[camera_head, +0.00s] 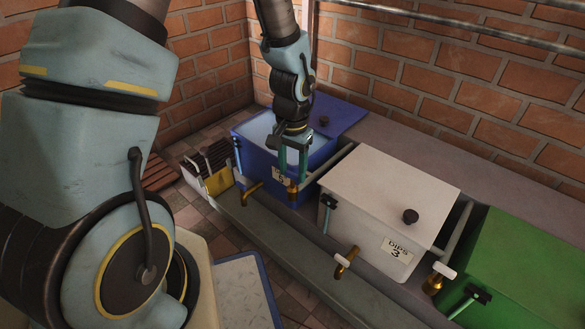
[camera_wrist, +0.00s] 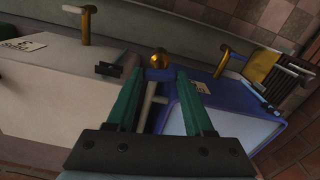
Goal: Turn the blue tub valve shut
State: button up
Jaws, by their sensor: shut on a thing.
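The blue tub (camera_head: 259,166) stands at the back, its front facing the gutter. Its lid lies to the right rear and the top shows open. My gripper (camera_head: 292,178) points down over this valve.
A white tub (camera_head: 375,190) with a labelled front stands right of the blue one, and a green tub (camera_head: 530,265) further right. A brass tap (camera_head: 250,191) is left of the valve. A rack of dark sticks (camera_head: 210,162) stands at the left. A brick wall is behind.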

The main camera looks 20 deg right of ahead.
aim_at(292, 173)
grip_shut()
jog(key=shift+r+m+p, duration=0.3)
jog(key=shift+m+p, duration=0.2)
jog(key=shift+p, duration=0.5)
jog(key=shift+f+m+p, duration=0.25)
jog(key=shift+m+p, duration=0.35)
jog(key=o, duration=0.9)
grip_release()
jog(key=shift+r, duration=0.1)
notch_tip(292, 173, up, 11)
jog(key=p, duration=0.4)
jog(key=shift+f, duration=0.2)
